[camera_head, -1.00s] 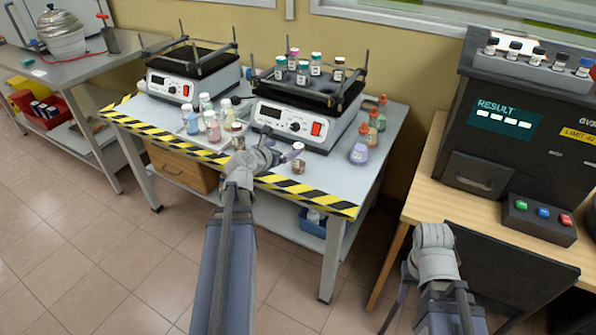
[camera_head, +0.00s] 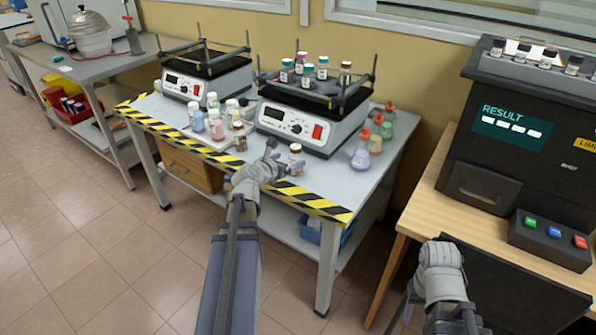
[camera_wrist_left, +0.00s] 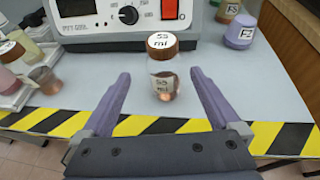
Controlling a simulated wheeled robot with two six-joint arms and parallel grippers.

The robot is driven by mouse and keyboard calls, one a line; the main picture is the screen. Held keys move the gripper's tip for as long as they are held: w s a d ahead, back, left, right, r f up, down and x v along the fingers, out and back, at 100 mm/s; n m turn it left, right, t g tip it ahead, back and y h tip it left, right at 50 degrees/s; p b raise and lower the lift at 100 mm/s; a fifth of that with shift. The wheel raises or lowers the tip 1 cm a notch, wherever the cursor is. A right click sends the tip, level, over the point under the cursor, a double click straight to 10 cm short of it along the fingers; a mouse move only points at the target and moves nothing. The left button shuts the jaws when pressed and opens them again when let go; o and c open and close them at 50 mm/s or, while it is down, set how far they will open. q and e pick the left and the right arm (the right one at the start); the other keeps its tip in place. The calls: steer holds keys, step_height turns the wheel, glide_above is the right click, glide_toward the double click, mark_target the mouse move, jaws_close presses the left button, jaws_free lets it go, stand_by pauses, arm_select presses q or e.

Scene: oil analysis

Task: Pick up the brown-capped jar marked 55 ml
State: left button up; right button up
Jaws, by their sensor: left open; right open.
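The brown-capped jar marked 55 ml (camera_wrist_left: 163,68) stands upright near the table's front edge, its label readable on cap and side in the left wrist view. In the head view the jar (camera_head: 296,154) is just beyond my left gripper. My left gripper (camera_wrist_left: 162,92) is open, its two purple fingers spread to either side of the view, with the jar between and ahead of the tips. In the head view my left gripper (camera_head: 282,156) is partly hidden by its wrist. My right arm shows at the lower right; its fingers are not visible.
A shaker (camera_head: 300,128) carrying several jars stands behind the 55 ml jar. Several bottles (camera_head: 215,125) stand to the left, and orange-capped flasks (camera_head: 375,143) to the right. Striped tape (camera_head: 315,204) marks the table's front edge. A result machine (camera_head: 510,160) is at the right.

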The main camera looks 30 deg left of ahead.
mark_target(300, 155)
arm_select(q)
steer(key=shift+b+x, duration=0.5)
steer(key=shift+x, duration=0.85)
steer(key=shift+d+r+b+x, duration=0.15)
steer(key=shift+b+x, duration=0.25)
steer(key=shift+x, duration=0.9)
steer(key=shift+d+r+b+x, duration=0.1)
steer(key=shift+b+x, duration=0.3)
steer(key=shift+x, duration=0.95)
steer(key=c, duration=1.5)
steer(key=shift+r, duration=0.2)
step_height(300, 155, up, 10)
steer(key=p, duration=1)
steer(key=shift+f, duration=0.1)
